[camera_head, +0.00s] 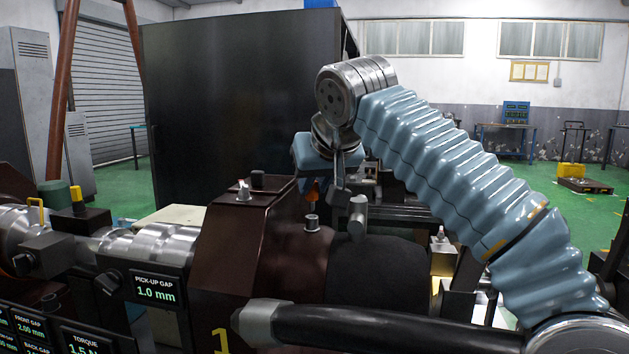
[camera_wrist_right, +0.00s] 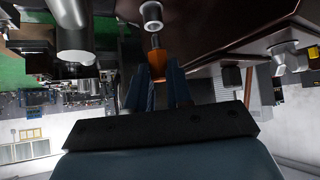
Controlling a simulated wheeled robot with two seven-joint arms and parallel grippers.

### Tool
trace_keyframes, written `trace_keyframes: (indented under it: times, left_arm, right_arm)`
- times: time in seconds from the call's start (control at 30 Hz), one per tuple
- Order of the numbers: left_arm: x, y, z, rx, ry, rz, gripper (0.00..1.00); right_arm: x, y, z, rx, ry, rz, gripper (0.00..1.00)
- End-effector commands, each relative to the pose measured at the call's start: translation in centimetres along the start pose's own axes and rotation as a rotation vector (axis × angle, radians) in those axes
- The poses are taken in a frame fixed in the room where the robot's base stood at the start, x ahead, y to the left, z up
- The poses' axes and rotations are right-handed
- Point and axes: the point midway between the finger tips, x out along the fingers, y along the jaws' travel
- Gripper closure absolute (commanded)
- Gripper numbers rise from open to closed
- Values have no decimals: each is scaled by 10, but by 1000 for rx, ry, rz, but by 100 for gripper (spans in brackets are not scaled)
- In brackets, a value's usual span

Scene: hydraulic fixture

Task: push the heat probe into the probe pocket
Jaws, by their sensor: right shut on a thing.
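The heat probe (camera_head: 313,195) has an orange body and a thin dark tip pointing down. My right gripper (camera_head: 312,184) is shut on it from above. In the right wrist view, the probe (camera_wrist_right: 157,66) sits between the two blue fingers (camera_wrist_right: 158,84). The probe pocket (camera_head: 312,222) looks like a short silvery collar on top of the dark red housing. The pocket (camera_wrist_right: 151,13) also shows in the right wrist view, in line with the tip. The tip is just above the collar; I cannot tell whether it touches. My left gripper is not in view.
The dark red housing (camera_head: 232,235) carries a small silver fitting (camera_head: 244,190) left of the pocket. A grey cylindrical fitting (camera_head: 357,216) stands close to the right of the pocket. A black bar (camera_head: 380,327) crosses the front. A tall black panel (camera_head: 235,110) stands behind.

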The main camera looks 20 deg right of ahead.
Motion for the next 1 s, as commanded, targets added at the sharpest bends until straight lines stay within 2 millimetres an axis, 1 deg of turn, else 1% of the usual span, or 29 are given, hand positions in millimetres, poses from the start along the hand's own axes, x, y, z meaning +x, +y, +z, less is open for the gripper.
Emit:
trace_keyframes:
  times: [1.0]
  left_arm:
    - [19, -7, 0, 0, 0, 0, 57]
  right_arm:
    - [18, 0, 20, 0, -1, 1, 100]
